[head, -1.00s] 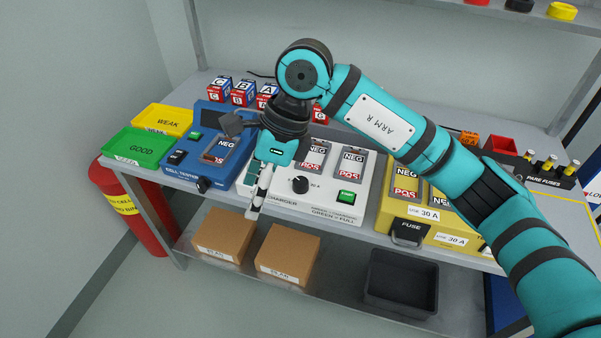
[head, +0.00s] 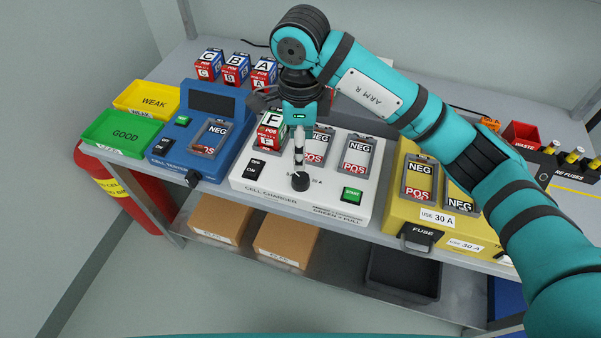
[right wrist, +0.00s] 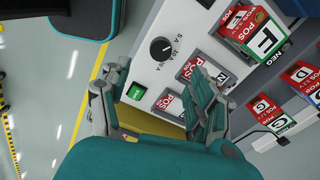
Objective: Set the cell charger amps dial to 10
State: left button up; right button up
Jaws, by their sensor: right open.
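The white cell charger (head: 250,183) stands mid-table, with its round black amps dial (head: 300,181) on the front part of its top. The dial also shows in the right wrist view (right wrist: 161,48), with amp markings beside it and a small white pointer mark; which value it points at is too small to tell. My right gripper (head: 299,164) is over the charger, pointing down just above or behind the dial. In the right wrist view its fingers (right wrist: 160,78) are spread apart with nothing between them, and the dial lies beyond the tips. My left gripper is out of view.
A cell marked F (head: 271,128) sits at the charger's left bay. A green start button (head: 352,195) is right of the dial. The blue cell tester (head: 220,107) stands left and the yellow fuse unit (head: 400,222) right, both close by.

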aim_at(301, 178)
notch_tip(301, 178, down, 10)
jog(key=shift+w+r+p, duration=0.1)
jog(key=shift+r+p, duration=0.1)
jog(key=shift+p, duration=0.3)
jog(key=shift+f, duration=0.5)
jog(key=c, duration=1.2)
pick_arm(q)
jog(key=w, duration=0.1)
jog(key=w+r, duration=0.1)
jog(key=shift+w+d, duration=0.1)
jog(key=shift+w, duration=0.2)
pick_arm(e)
jog(key=shift+o, duration=0.2)
